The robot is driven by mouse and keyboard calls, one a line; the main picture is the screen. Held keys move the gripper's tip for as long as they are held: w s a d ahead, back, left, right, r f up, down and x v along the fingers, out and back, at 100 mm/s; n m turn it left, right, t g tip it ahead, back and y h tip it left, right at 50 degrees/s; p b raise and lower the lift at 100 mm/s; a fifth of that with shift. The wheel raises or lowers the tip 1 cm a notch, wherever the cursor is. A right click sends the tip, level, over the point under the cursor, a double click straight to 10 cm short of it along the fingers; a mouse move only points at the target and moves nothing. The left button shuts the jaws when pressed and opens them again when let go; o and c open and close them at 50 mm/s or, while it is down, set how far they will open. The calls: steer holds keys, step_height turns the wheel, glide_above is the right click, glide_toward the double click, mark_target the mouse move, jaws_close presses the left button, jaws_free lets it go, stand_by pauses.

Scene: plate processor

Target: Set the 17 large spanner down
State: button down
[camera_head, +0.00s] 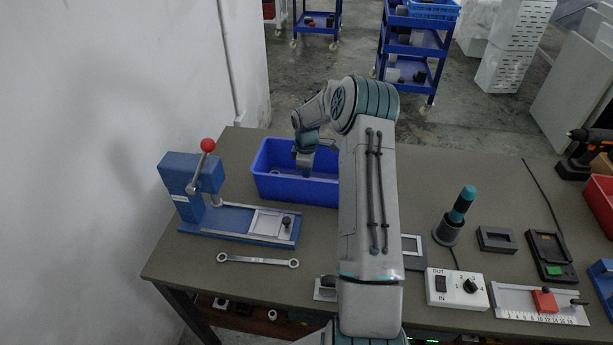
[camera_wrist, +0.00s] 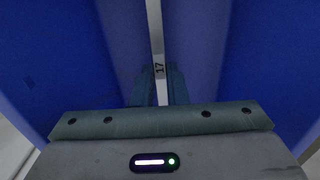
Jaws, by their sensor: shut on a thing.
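The large spanner (camera_wrist: 154,22), marked 17, shows in the wrist view as a thin pale metal strip running up from between my fingers. My gripper (camera_wrist: 159,88) is shut on it near the marking. Blue walls surround the fingers in that view. In the head view, my gripper (camera_head: 304,168) points down inside the blue bin (camera_head: 268,188) at the back of the table. The spanner's ends are hard to make out, and I cannot tell whether it touches the bin floor.
Another spanner (camera_head: 258,261) lies on the table (camera_head: 190,262) in front of the blue press (camera_head: 238,222), which has a red-knobbed lever. My arm hides the bin's right side. A switch box (camera_head: 456,290), a teal-handled tool (camera_head: 456,216) and a scale fixture (camera_head: 540,304) stand to the right.

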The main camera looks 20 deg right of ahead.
steer(key=shift+f, duration=1.05)
steer(key=shift+f, duration=0.1)
steer(key=shift+f, duration=0.15)
steer(key=c, duration=1.4)
jaws_free()
steer(key=shift+c, duration=0.2)
steer(key=shift+r, duration=0.2)
